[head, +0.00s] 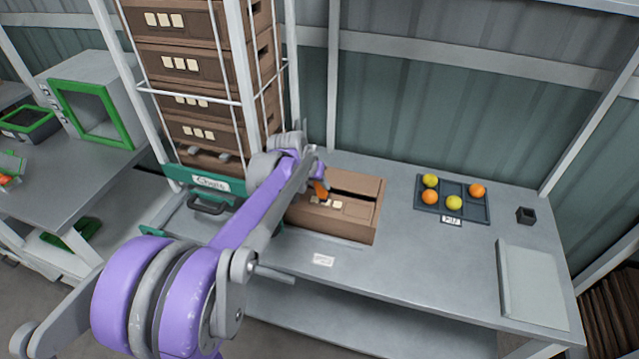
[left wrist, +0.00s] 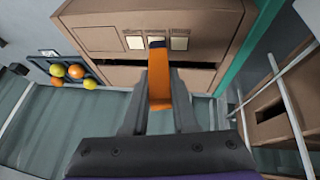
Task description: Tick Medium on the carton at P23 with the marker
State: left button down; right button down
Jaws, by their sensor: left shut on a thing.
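The brown carton (head: 362,222) stands on the grey bench, with three pale tick boxes on its face and a dark slot along the top. In the left wrist view the carton (left wrist: 95,20) fills the upper part. My left gripper (head: 317,178) is over it, shut on the orange marker (head: 321,189). In the left wrist view the marker (left wrist: 159,85) points at the middle pale box, its dark tip overlapping that box; I cannot tell whether it touches. No tick is visible, and the tip hides part of the box. My right gripper is out of view.
A dark tray (head: 477,213) with yellow and orange tomatoes and a small black cup (head: 525,215) stand to the right. A pale flat panel (head: 533,285) lies at the bench's right end. A rack of stacked cartons (head: 180,65) rises behind left. A small label (head: 323,259) is on the bench front.

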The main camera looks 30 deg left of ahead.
pick_arm(q)
jog(key=shift+f, duration=0.3)
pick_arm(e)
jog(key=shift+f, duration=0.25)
pick_arm(q)
jog(key=shift+w+d, duration=0.3)
jog(key=shift+w, duration=0.2)
dwell(0.4)
jog(key=shift+s+a, duration=0.35)
jog(key=shift+s, duration=0.2)
jog(key=shift+w+d, duration=0.15)
jog(key=shift+w, duration=0.1)
dwell(0.4)
jog(key=shift+r, duration=0.15)
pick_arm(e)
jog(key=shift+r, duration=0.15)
